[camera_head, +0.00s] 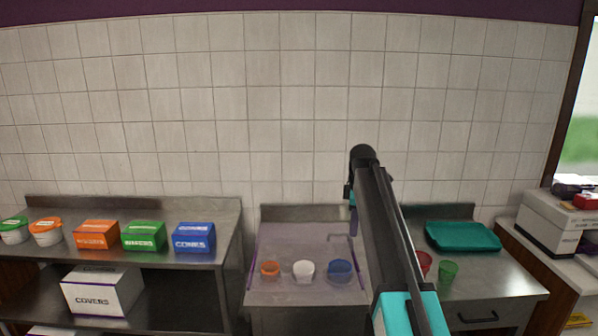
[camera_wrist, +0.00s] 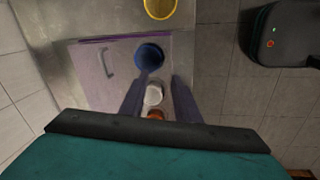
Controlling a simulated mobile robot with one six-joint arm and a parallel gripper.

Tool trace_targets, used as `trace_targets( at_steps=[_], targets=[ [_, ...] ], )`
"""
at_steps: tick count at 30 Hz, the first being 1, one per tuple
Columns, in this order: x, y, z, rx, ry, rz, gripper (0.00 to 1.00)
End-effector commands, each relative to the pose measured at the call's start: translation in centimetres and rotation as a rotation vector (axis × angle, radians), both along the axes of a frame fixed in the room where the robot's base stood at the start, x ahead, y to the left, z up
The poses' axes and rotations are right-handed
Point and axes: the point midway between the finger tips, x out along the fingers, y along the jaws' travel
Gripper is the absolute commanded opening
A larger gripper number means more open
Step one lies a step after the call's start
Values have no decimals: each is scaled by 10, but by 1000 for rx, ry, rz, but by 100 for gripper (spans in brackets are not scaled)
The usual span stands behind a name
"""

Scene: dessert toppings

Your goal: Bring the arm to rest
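My arm rises from the bottom right in the head view, bends at a high joint, and has my gripper (camera_head: 353,224) hanging down behind the forearm, above the middle counter. In the wrist view my gripper (camera_wrist: 159,82) has its two dark fingers spread apart. No object is held between them. Small cups sit well below: a blue cup (camera_wrist: 149,57), a white cup (camera_wrist: 154,95) and an orange cup (camera_wrist: 155,114), partly cut off by the gripper body. In the head view the arm hides part of the counter.
The cups stand by a purple-tinted panel (camera_head: 291,243) with a handle. Boxes and tubs line the left counter, including a blue box (camera_head: 194,238). At right are a red cup, a green cup (camera_head: 448,272) and a teal tray (camera_head: 462,236). A yellow cup (camera_wrist: 160,8) shows in the wrist view.

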Motion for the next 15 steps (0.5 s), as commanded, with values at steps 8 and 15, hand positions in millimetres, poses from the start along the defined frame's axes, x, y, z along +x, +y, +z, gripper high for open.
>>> trace_targets(
  at_steps=[8, 15],
  targets=[
    [-41, 2, -95, 35, 30, -218, 29],
    [-83, 4, -172, 61, 55, -428, 29]
  ],
)
